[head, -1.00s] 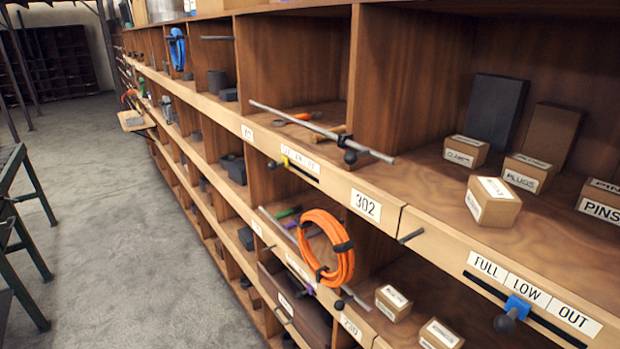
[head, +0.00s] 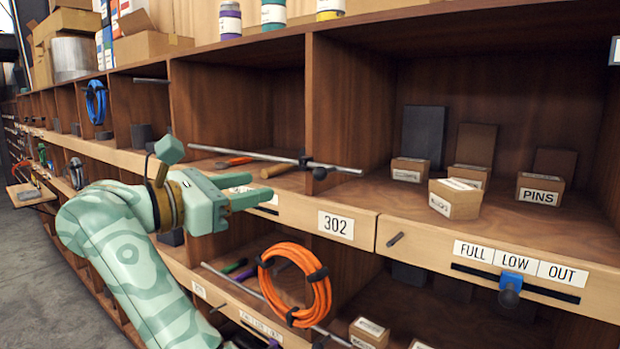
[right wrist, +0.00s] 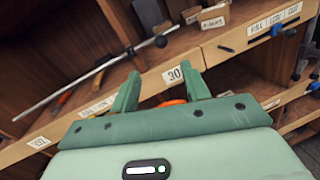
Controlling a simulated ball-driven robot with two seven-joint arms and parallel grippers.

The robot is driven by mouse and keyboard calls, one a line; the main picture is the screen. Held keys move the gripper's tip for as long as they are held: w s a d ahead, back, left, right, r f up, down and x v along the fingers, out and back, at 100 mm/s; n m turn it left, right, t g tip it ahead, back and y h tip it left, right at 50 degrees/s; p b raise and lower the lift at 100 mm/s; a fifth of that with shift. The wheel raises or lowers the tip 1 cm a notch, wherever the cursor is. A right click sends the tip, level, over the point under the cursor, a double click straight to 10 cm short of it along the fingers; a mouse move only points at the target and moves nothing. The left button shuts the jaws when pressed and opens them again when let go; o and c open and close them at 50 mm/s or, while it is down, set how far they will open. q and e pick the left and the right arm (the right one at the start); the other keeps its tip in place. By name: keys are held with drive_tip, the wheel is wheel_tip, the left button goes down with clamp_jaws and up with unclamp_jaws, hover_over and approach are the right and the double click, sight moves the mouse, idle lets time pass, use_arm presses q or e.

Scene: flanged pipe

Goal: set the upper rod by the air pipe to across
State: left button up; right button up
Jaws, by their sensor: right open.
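The upper rod (head: 262,157) is a thin grey bar with a black knob (head: 319,173). It lies slanting at the front of the shelf above the 302 label, its right end sticking out past the shelf edge. In the right wrist view the rod (right wrist: 80,83) runs diagonally, beyond and left of the fingers. My right gripper (head: 263,186) is open and empty, in front of the shelf edge, just below and apart from the rod. An orange coiled hose (head: 318,290) hangs below, by a lower rod (head: 245,288); whether it is the air pipe I cannot tell. My left gripper is not in view.
The 302 label (head: 336,225) sits on the shelf edge. At right, a blue slider (head: 511,285) sits in a slot under FULL, LOW, OUT labels. Small boxes (head: 454,198) stand on the right shelf. An orange-handled tool (head: 233,162) lies behind the rod.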

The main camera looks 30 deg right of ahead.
sight(314, 175)
drive_tip(key=w+d+p, duration=0.1)
drive_tip(key=d, duration=0.4)
drive_tip(key=w+d, duration=0.1)
drive_tip(key=d, duration=0.4)
drive_tip(key=w+d+p, duration=0.1)
drive_tip(key=d, duration=0.4)
drive_tip(key=shift+d+p, duration=0.2)
drive_tip(key=shift+p, duration=0.1)
drive_tip(key=shift+f, duration=0.1)
clamp_jaws()
